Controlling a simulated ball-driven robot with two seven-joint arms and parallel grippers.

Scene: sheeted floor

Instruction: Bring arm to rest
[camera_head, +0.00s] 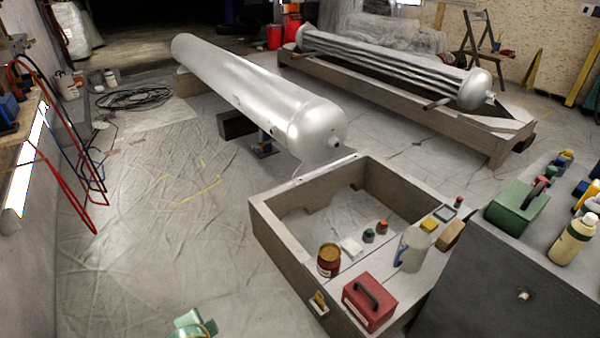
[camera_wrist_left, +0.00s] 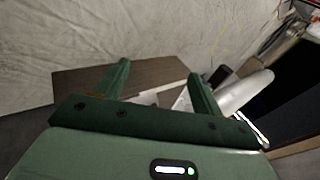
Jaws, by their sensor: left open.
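My left gripper (camera_wrist_left: 159,78) shows in the left wrist view with its two green fingers spread apart and nothing between them. Beyond the fingers are a brown wooden panel (camera_wrist_left: 85,82) and a pale rounded object (camera_wrist_left: 243,92), partly hidden by the right-hand finger. In the head view, only a small green piece (camera_head: 192,325) shows at the bottom edge, cut off by the frame; no fingertips can be made out there. My right gripper is not in view.
An open wooden frame (camera_head: 262,222) stands front centre, carrying a red box (camera_head: 368,302), a tin (camera_head: 329,261) and a jug (camera_head: 411,250). A dark cabinet (camera_head: 500,290) is at right. A silver tank (camera_head: 250,92) lies behind. The sheeted floor (camera_head: 150,230) at left is mostly clear.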

